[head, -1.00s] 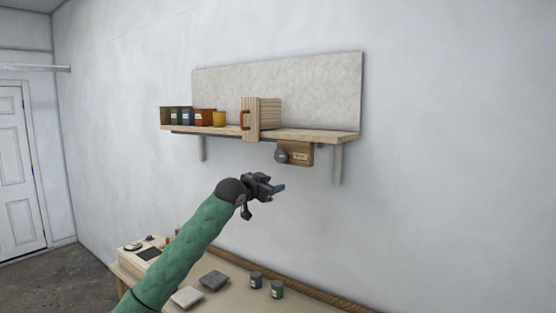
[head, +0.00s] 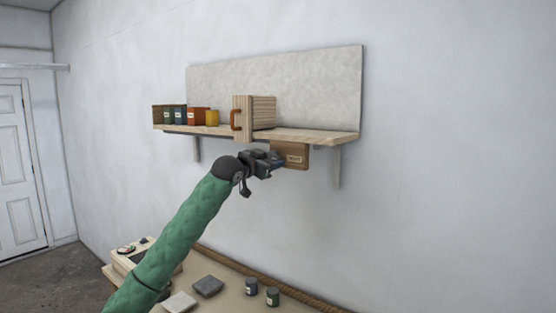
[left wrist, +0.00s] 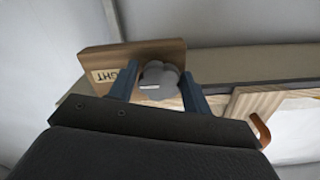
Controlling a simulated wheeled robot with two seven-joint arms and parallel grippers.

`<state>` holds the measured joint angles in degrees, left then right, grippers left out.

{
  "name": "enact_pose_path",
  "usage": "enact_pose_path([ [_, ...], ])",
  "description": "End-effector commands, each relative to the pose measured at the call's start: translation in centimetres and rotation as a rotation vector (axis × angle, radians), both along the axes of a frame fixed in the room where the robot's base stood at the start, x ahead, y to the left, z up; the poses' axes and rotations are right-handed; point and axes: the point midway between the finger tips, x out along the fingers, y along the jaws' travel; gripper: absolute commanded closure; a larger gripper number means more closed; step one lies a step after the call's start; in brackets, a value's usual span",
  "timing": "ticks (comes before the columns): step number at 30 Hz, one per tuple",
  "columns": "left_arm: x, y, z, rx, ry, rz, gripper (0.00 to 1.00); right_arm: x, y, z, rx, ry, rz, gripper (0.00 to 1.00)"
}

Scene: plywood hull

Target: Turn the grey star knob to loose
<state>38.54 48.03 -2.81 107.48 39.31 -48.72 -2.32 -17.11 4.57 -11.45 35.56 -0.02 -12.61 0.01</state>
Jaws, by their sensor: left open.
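The grey star knob (left wrist: 158,84) shows in the left wrist view, on the face of a brown wooden block (left wrist: 100,62) whose label reads in part "GHT". A pale mark shows on the knob. In the head view the block (head: 291,156) hangs under the right part of the shelf, and my gripper hides the knob. My left gripper (left wrist: 160,85) is open, with one blue finger on each side of the knob. I cannot tell whether the fingers touch it. In the head view the left gripper (head: 277,163) is at the block's left side. My right gripper is not in view.
The wooden shelf (head: 330,137) runs just above the gripper. On it stand a wooden box with an orange handle (head: 236,120) and several coloured tins (head: 197,117). Below is a workbench (head: 228,291) with small jars (head: 272,297) and grey slabs (head: 208,286). The wall right of the shelf is clear.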

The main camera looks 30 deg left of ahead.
Motion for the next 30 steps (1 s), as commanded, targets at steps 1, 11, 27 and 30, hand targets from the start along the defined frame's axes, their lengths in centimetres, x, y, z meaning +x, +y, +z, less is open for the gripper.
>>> enact_pose_path([
  [1,0.0,0.0,0.0,0.000,0.000,0.001,0.51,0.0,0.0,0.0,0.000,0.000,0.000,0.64],
  [11,-0.1,0.0,0.0,0.000,0.000,0.001,0.65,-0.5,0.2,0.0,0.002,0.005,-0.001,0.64],
  [27,0.0,0.1,-0.2,-0.101,0.007,0.002,0.78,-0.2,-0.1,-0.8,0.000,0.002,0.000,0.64],
  [30,0.0,0.0,-0.3,-0.170,0.013,0.002,0.78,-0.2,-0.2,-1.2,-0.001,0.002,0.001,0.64],
])
